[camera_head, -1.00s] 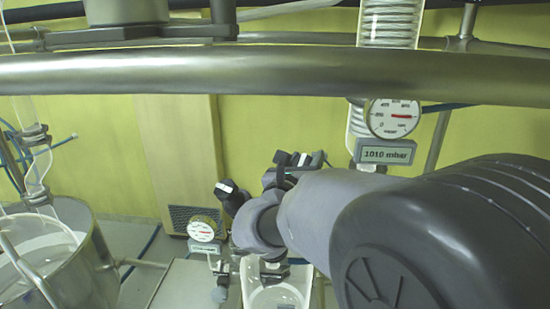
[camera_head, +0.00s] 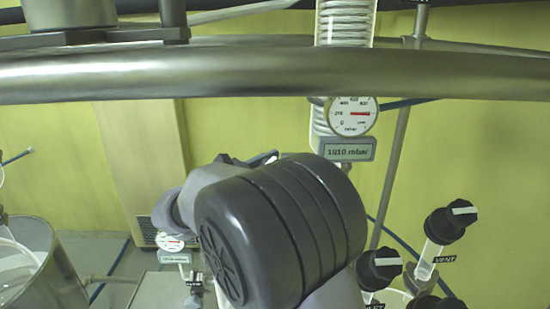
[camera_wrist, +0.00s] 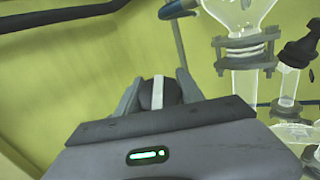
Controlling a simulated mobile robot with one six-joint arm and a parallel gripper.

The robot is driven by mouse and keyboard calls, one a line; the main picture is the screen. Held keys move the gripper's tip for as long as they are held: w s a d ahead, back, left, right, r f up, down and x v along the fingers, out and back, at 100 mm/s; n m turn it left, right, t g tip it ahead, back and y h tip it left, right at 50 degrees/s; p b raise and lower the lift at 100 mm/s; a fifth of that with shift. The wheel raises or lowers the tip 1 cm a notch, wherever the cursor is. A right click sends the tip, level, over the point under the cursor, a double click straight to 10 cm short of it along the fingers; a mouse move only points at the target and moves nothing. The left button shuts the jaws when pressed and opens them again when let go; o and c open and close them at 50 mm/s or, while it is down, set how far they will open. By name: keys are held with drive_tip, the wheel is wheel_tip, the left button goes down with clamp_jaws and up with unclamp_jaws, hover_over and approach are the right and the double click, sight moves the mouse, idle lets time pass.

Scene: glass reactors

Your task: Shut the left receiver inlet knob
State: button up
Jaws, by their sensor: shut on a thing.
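A black knob (camera_wrist: 152,93) with a white bar across its top sits between the fingers of my gripper (camera_wrist: 158,94) in the wrist view. The gripper is shut on it, one finger on each side. The white bar runs almost straight up and down in that picture. No label on this knob is readable, and its stem is hidden below my gripper. In the head view my own arm covers the gripper and the held knob.
Two other black knobs stand at right in the head view, the upper vent knob (camera_head: 451,222) and a lower one (camera_head: 381,267). A 1010 mbar gauge (camera_head: 352,117) hangs behind my arm. A thick metal rail (camera_head: 300,75) crosses above. Glassware (camera_wrist: 246,50) stands right in the wrist view.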

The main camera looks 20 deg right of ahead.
drive_tip(key=shift+m+g, duration=0.4)
drive_tip(key=shift+g, duration=0.1)
drive_tip(key=o, duration=1.4)
drive_tip(key=shift+d, duration=0.1)
